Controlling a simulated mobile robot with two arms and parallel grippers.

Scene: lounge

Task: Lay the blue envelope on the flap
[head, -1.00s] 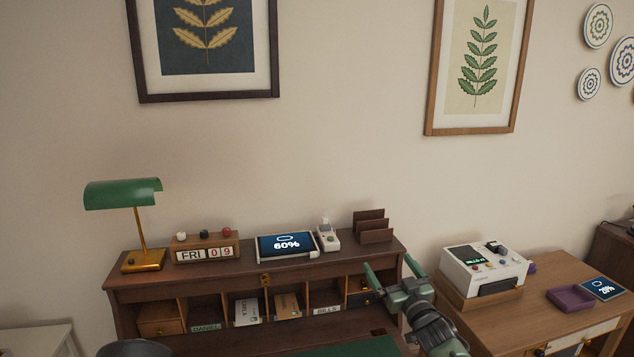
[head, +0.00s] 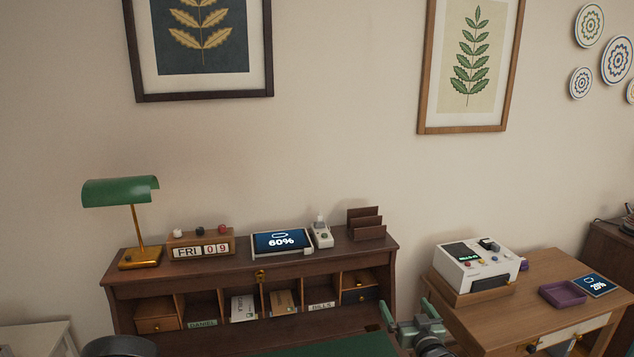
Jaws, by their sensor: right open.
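The flap (head: 338,346) of the wooden desk is folded down, with a green inset; only its back part shows at the bottom edge. I cannot make out a blue envelope. The desk's pigeonholes hold a white envelope (head: 243,308) and a tan envelope (head: 282,302), above the flap. My right gripper (head: 408,312) is open and looks empty, just right of the flap in the picture.
A tablet (head: 281,242), a lamp (head: 120,191), a calendar block (head: 201,245) and a letter rack (head: 365,224) stand on the desk top. On the right, a side table (head: 540,272) bears a white machine (head: 475,264) and a purple tray (head: 562,294).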

